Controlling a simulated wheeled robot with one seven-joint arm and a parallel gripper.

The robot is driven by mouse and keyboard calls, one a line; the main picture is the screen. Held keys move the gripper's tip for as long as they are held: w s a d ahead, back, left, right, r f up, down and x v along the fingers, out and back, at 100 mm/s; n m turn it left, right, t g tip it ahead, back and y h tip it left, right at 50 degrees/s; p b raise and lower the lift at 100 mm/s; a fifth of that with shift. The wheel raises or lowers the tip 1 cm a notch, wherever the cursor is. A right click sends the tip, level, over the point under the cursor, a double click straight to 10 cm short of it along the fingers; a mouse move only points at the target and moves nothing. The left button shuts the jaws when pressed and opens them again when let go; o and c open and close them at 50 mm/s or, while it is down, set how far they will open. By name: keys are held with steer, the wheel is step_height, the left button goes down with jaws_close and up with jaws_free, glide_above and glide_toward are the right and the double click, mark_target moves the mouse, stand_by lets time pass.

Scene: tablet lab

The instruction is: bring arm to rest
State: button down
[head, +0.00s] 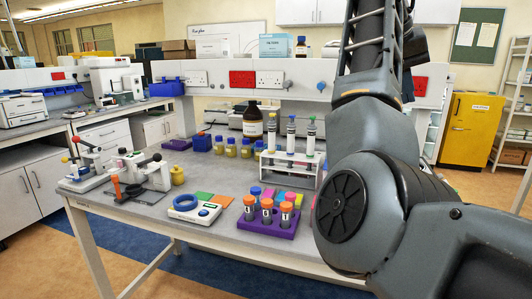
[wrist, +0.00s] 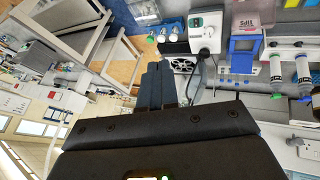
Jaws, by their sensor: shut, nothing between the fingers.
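My arm (head: 375,190) fills the right side of the head view. One link rises out of the top of the frame and another runs off at the lower right. My gripper (wrist: 158,70) is not in the head view. In the wrist view its dark fingers are together, with nothing seen between them. They point into the room, and the bench and its equipment appear turned and tilted behind them. I cannot tell how far the fingers are from those things.
The workbench (head: 135,208) stands left of my arm. A purple rack (head: 268,228) with orange-capped tubes is near its front edge, close to the arm. A white stand (head: 292,170), brown bottle (head: 252,121) and white scale (head: 194,210) are also there. Blue and tan floor is open in front.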

steer(key=s+d+f+n+t+h, duration=0.1)
steer(key=d+f+t, duration=0.15)
steer(key=f, duration=0.95)
steer(key=d+f+n+t+h, duration=0.15)
steer(key=d+f, duration=0.25)
steer(key=f, duration=0.9)
steer(key=s+f+n+t+y, duration=0.2)
steer(key=s+f+n+t, duration=0.2)
steer(key=s+f, duration=1.15)
steer(key=s+a+f+n+t+y, duration=0.1)
steer(key=s+a+f+y, duration=0.15)
steer(key=s, duration=0.75)
steer(key=s+a+f+n+t+y, duration=0.1)
steer(key=s+a+f+y, duration=0.2)
steer(key=s, duration=0.7)
steer(key=s+a+r+m, duration=0.1)
steer(key=s+a+r, duration=0.1)
steer(key=s+r, duration=0.2)
steer(key=s+a+r+m+t, duration=0.1)
steer(key=s+r, duration=0.3)
steer(key=s, duration=0.5)
steer(key=s+a+r+m+y, duration=0.1)
steer(key=s+a+r, duration=0.2)
steer(key=s, duration=0.3)
steer(key=shift+s+a+r+t, duration=0.4)
steer(key=shift+r, duration=0.2)
